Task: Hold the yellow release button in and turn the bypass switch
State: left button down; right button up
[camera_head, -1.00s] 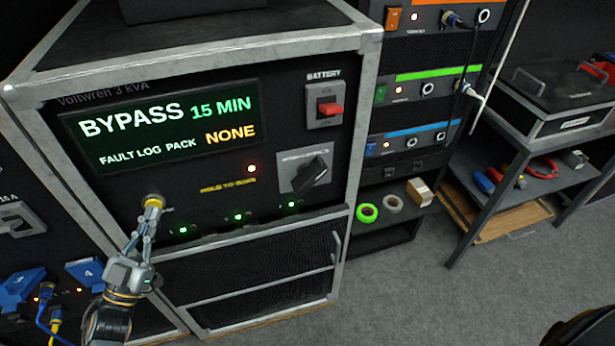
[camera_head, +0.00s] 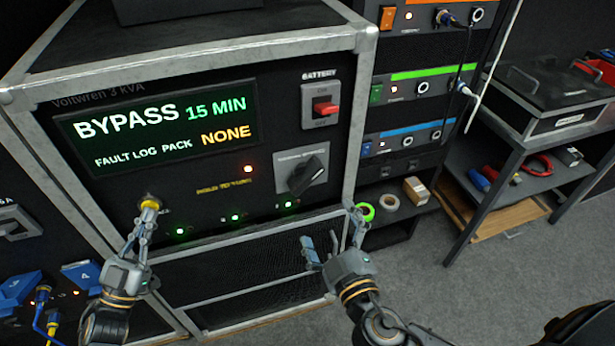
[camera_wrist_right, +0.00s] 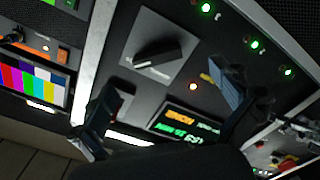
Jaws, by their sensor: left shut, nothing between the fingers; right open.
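The yellow release button (camera_head: 150,204) is at the lower left of the black panel in the head view. My left gripper (camera_head: 146,212) is shut, with its fingertips at the button, partly covering it. The bypass switch (camera_head: 306,176) is a black knob on a grey plate at the panel's right; its handle is tilted toward the upper right. It also shows in the right wrist view (camera_wrist_right: 158,54). My right gripper (camera_head: 332,232) is open and empty, below and a little right of the switch, in front of the cabinet. Its two fingers show either side of the switch in the wrist view.
The display (camera_head: 160,125) reads BYPASS, 15 MIN, FAULT LOG, PACK NONE. A red battery switch (camera_head: 325,107) sits above the bypass switch. A metal frame edge (camera_head: 362,120) borders the panel on the right. Tape rolls (camera_head: 389,202) lie on a shelf beyond it.

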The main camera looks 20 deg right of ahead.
aim_at(310, 184)
jog(key=shift+s+r, duration=0.1)
jog(key=shift+r, duration=0.55)
jog(key=w, duration=1.2)
jog(key=c, duration=1)
